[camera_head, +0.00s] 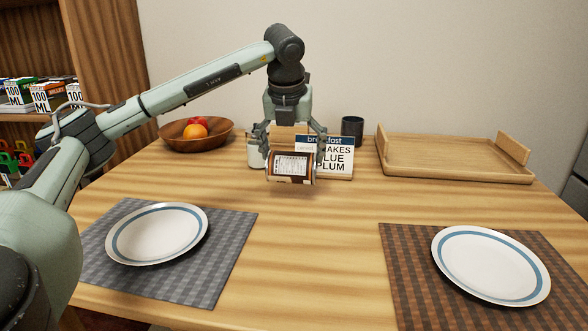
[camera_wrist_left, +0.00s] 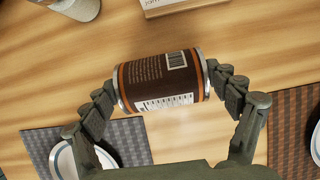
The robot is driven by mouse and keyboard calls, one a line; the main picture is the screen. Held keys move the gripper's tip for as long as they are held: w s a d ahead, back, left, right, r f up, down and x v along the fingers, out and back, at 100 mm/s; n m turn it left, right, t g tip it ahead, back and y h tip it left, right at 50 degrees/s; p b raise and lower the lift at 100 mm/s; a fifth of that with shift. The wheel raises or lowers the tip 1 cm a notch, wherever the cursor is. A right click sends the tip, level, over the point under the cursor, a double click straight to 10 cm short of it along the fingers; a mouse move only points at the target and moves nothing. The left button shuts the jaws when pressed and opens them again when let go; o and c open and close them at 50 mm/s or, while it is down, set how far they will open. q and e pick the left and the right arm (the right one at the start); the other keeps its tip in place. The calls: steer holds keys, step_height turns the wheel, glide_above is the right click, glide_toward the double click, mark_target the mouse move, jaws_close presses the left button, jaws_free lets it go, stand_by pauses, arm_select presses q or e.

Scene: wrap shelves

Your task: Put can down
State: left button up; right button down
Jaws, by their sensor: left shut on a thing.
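A brown can (camera_head: 291,168) with orange bands and a white label lies on its side in my left gripper (camera_head: 290,158), toward the far middle of the table. In the left wrist view the can (camera_wrist_left: 160,80) sits between the two fingers of the gripper (camera_wrist_left: 163,84), which press on its two ends. The can appears to be held above the wooden table (camera_head: 310,235); the exact gap is hard to tell. My right gripper is not in view.
A sign (camera_head: 338,158), a pale jar (camera_head: 254,150) and a dark cup (camera_head: 352,128) stand behind the can. A fruit bowl (camera_head: 165,142) is at back left, a wooden tray (camera_head: 450,172) at back right. Plates (camera_head: 157,235) (camera_head: 490,265) lie on mats; the table between is clear.

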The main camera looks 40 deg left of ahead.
mark_target(293, 170)
arm_select(q)
steer(key=shift+w+f, duration=0.15)
step_height(293, 170, down, 3)
steer(key=shift+f, duration=0.45)
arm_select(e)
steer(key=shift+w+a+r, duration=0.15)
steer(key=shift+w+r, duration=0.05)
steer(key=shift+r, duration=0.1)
arm_select(q)
steer(key=shift+f, duration=0.1)
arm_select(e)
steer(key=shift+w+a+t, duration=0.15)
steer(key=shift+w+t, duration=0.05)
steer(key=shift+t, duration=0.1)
arm_select(q)
steer(key=o, duration=1.4)
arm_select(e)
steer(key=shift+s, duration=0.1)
